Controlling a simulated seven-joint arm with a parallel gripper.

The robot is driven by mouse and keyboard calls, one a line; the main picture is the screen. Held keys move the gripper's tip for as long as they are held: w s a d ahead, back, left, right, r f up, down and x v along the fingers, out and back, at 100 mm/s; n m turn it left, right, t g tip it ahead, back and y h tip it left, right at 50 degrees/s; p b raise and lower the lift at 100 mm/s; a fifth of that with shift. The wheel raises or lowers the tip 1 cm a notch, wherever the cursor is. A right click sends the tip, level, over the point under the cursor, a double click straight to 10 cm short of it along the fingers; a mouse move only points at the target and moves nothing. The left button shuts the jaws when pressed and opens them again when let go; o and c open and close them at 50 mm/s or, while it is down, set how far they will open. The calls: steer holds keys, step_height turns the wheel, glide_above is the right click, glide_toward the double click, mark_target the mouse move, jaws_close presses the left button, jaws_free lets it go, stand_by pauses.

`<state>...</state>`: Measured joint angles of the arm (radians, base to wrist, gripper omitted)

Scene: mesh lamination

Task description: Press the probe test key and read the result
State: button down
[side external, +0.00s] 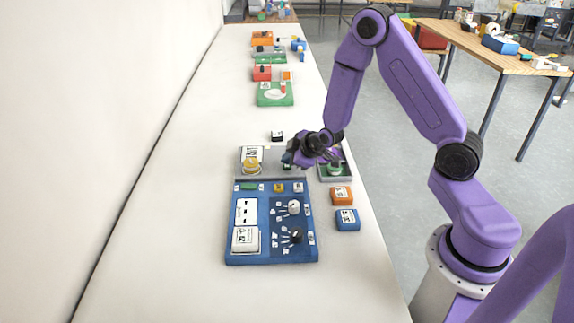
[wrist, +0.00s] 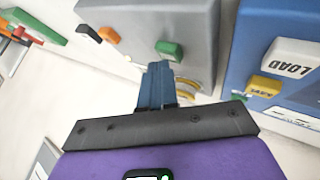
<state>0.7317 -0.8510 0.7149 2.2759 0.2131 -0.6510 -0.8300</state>
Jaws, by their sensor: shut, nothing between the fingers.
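A grey unit (side external: 268,158) stands at the back edge of the blue control panel (side external: 272,256). In the wrist view the grey unit (wrist: 205,25) carries a green key (wrist: 168,49) and an orange key (wrist: 109,35). No readable label shows which key is the probe test key. My gripper (side external: 289,160) is over the right part of the grey unit. In the wrist view its blue fingers (wrist: 158,72) are closed together and empty, with their tips close to the green key. I cannot tell whether they touch it. No result can be read.
The blue panel has knobs, a white cover and a yellow key (wrist: 264,87) near a LOAD label (wrist: 290,68). A tray (side external: 336,175) with a green piece is right of my gripper. Orange (side external: 341,196) and blue (side external: 347,220) blocks sit right. The left table is clear.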

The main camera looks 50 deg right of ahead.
steer(key=shift+r, duration=0.6)
steer(key=shift+r, duration=2.55)
